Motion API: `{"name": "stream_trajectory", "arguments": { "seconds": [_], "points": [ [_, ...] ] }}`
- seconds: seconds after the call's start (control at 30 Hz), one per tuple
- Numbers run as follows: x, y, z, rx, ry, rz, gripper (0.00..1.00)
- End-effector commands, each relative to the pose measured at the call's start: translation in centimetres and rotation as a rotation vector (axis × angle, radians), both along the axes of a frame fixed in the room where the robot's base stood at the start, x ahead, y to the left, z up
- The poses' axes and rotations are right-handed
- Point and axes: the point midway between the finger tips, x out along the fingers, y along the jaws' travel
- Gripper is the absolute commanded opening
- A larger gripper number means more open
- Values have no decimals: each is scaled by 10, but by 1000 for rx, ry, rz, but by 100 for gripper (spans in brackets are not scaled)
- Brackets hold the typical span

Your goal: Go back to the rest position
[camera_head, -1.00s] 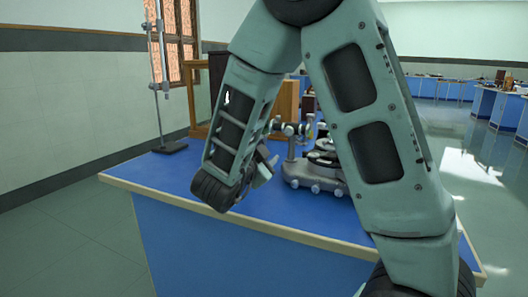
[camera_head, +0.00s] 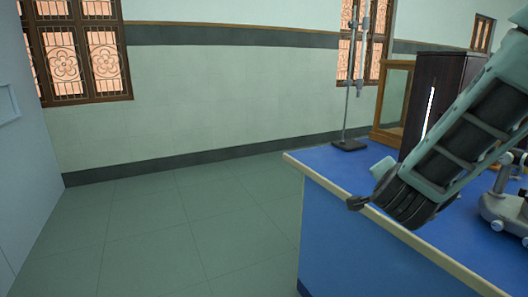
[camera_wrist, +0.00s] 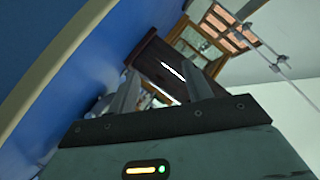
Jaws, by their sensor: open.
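My gripper (camera_wrist: 162,72) shows in the wrist view with its two grey fingers apart and nothing between them. It points over the blue bench top toward a dark upright box with a bright slit (camera_wrist: 165,62). In the head view my arm comes in from the right edge and its bent wrist part is over the front edge of the blue bench (camera_head: 345,235). The same dark box (camera_head: 428,85) stands behind my arm on the bench.
A grey metal instrument (camera_head: 503,208) is cut off at the right edge, behind my arm. A tall rod stand (camera_head: 348,144) and a wood-framed case (camera_head: 392,105) stand at the back of the bench. The tiled floor (camera_head: 150,235) to the left is clear up to the wall.

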Motion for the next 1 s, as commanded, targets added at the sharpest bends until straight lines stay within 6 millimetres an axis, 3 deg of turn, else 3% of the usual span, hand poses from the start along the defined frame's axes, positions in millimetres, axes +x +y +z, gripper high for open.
{"name": "stream_trajectory", "arguments": {
  "seconds": [0.03, 0.13, 0.2, 0.3, 0.4, 0.57, 0.8, 0.83, 1.0],
  "points": [
    [-1, 35, -5, 19, 61, 148, 50],
    [-17, 102, -19, 25, 202, 440, 50],
    [-40, 143, -29, 5, 309, 642, 50],
    [-86, 190, -43, -56, 471, 920, 50],
    [-140, 216, -56, -150, 641, 1168, 50],
    [-212, 220, -69, -322, 881, 1449, 50],
    [-285, 186, -74, -585, 1188, 1692, 50],
    [-292, 180, -73, -618, 1227, 1712, 50],
    [-291, 180, -31, -613, 1230, 1711, 50]
  ]
}}
